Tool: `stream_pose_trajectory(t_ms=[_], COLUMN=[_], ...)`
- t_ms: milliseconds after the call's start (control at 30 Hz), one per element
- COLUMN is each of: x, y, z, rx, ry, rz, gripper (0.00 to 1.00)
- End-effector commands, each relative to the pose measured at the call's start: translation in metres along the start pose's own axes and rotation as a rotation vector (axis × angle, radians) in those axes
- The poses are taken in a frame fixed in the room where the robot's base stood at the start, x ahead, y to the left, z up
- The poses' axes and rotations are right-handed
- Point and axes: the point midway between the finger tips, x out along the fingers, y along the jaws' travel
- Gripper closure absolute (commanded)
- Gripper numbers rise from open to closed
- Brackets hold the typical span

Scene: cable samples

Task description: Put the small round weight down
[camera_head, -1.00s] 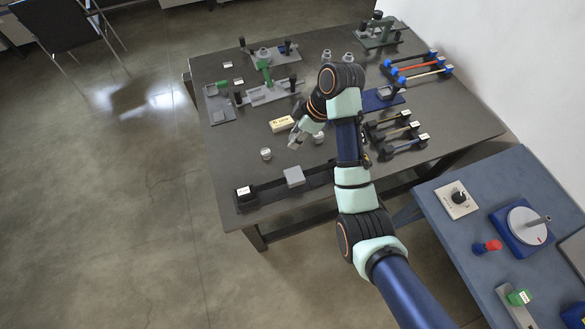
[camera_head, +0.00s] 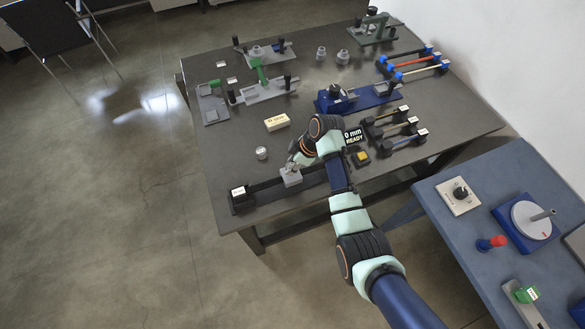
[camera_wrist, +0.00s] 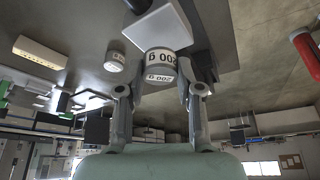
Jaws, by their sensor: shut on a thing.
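The small round weight (camera_wrist: 160,60), a pale cylinder marked "200 g", sits between my gripper's two fingers (camera_wrist: 160,80) in the wrist view. My gripper is shut on it. In the head view my gripper (camera_head: 295,163) is just above the grey block (camera_head: 291,179) on the dark rail. The block also shows in the wrist view (camera_wrist: 162,27), right by the weight's base. I cannot tell whether the weight touches it. In the head view the held weight is mostly hidden by the fingers.
A second round weight (camera_head: 262,153) stands on the table behind the rail (camera_head: 265,191), left of my gripper. A cream labelled block (camera_head: 277,122) lies farther back.

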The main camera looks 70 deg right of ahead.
Motion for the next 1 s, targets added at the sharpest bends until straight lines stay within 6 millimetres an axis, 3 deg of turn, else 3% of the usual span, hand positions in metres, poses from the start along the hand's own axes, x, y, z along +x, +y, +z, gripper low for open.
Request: stream_pose_trajectory(t_ms=[133, 467, 500, 600, 633, 1000], x=[0.023, 0.026, 0.026, 0.025, 0.025, 0.017], y=[-0.001, 0.000, 0.000, 0.000, 0.000, 0.000], z=[0.010, 0.011, 0.011, 0.011, 0.011, 0.009], rx=[0.001, 0.000, 0.000, 0.000, 0.000, 0.000], ry=[-0.001, 0.000, 0.000, 0.000, 0.000, 0.000], rz=[-0.002, 0.000, 0.000, 0.000, 0.000, 0.000], gripper=[1.00, 1.00, 0.59, 0.43, 0.39, 0.39])
